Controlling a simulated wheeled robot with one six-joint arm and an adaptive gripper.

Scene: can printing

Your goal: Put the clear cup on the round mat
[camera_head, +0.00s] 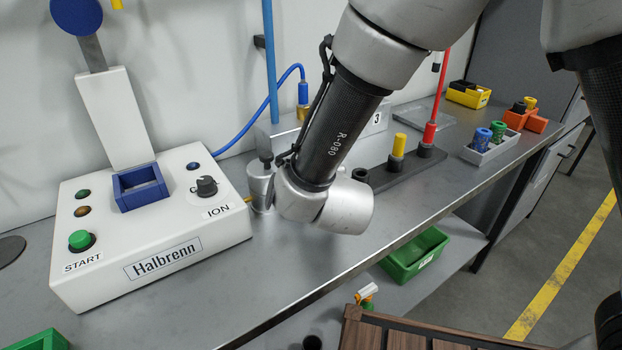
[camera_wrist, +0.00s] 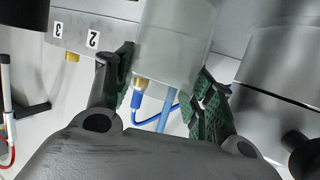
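The clear cup (camera_wrist: 172,48) is frosted and see-through, in the upper middle of the wrist view. My gripper (camera_wrist: 163,85) has one green-padded finger on each side of it. Both pads appear to meet the cup's sides, so the gripper looks shut on it. In the head view my arm hides the fingers and the cup. A flat dark grey disc, seemingly the round mat (camera_head: 10,250), lies on the table at the left edge, partly cut off by the frame. My gripper is well to the right of it.
A white Halbrenn machine (camera_head: 150,235) stands between the disc and my arm. A metal cylinder (camera_head: 261,188) with a dark handle is beside my wrist. A dark rack (camera_head: 405,168) with yellow and red pieces stands right. A green bin (camera_head: 415,255) sits below the table edge.

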